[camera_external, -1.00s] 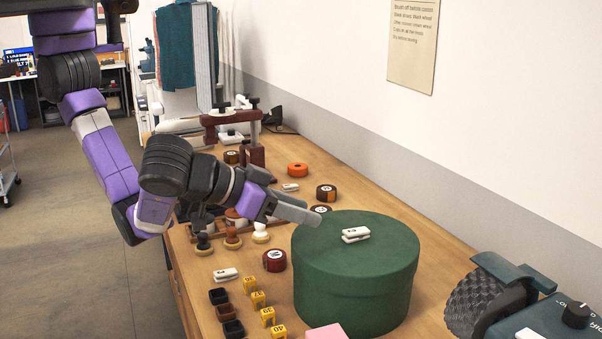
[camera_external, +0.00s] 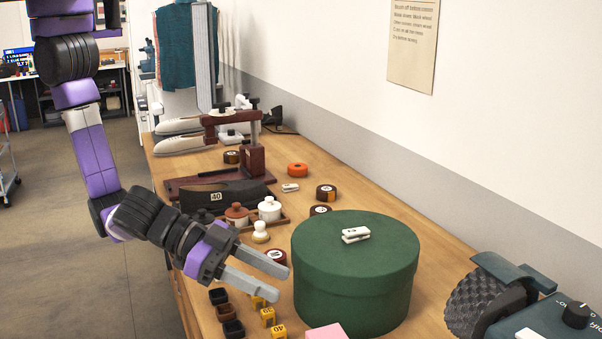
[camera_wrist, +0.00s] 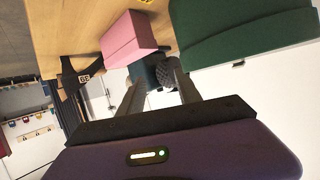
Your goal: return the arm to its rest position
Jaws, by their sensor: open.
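My arm is purple, black and grey and reaches in from the upper left of the external view. My gripper (camera_external: 270,276) is open and empty, with its two grey fingers apart. It is above the wooden bench (camera_external: 334,190), left of the green round box (camera_external: 350,290). In the external view its fingers partly cover a dark red tape roll and a yellow numbered block. In the wrist view the gripper fingers (camera_wrist: 158,97) show apart, with the pink block (camera_wrist: 128,38) and the green box (camera_wrist: 240,30) beyond them.
A white clip (camera_external: 355,235) lies on the green box. Several yellow blocks and dark cups (camera_external: 227,312) stand below the gripper. A press (camera_external: 250,155) and lidded pots (camera_external: 269,208) stand behind it. A brush machine (camera_external: 490,298) is at right.

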